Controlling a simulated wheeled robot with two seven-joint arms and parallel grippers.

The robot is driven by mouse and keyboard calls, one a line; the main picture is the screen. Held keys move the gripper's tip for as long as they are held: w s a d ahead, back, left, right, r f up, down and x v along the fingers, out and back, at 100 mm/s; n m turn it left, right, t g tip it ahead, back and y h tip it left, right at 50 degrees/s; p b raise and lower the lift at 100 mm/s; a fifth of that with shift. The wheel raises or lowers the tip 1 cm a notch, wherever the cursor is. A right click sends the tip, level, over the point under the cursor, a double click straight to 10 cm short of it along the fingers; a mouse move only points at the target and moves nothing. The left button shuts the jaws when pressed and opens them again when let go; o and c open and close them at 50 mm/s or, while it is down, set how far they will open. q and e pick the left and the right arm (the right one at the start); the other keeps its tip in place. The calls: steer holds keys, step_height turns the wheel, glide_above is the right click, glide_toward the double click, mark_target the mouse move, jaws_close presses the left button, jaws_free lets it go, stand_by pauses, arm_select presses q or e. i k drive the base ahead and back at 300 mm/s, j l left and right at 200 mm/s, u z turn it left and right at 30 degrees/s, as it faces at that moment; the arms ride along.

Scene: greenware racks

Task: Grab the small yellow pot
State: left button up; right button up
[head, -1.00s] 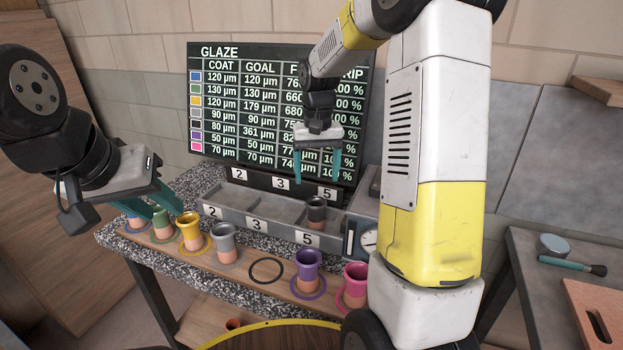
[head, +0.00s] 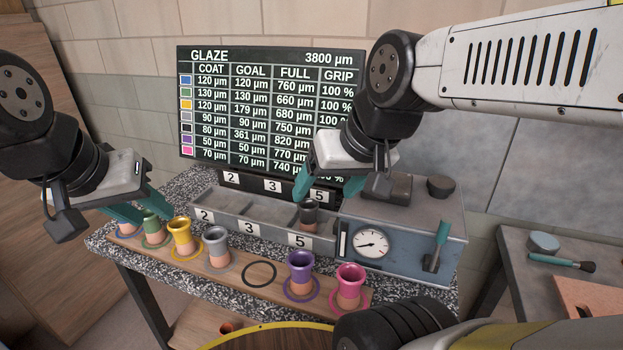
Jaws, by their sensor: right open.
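The small yellow pot (head: 181,236) has a glazed yellow top and a bare clay lower part. It stands upright in a yellow ring on the wooden board (head: 222,279), between the green pot (head: 153,229) and the grey pot (head: 217,247). My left gripper (head: 156,216) is left of the yellow pot, near the green pot, with its teal fingers apart. I cannot tell whether it touches the green pot. My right gripper (head: 328,194) is open and empty, back and right of the yellow pot, by the dark pot (head: 309,214).
The dark pot stands in compartment 5 of the grey tray (head: 252,231). Purple (head: 300,274) and pink (head: 349,286) pots stand right on the board, beside an empty black ring (head: 259,274). A blue pot (head: 126,226) is at the far left. A dial gauge box (head: 400,262) is right.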

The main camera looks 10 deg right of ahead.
mark_target(180, 227)
steer(key=j, duration=1.7)
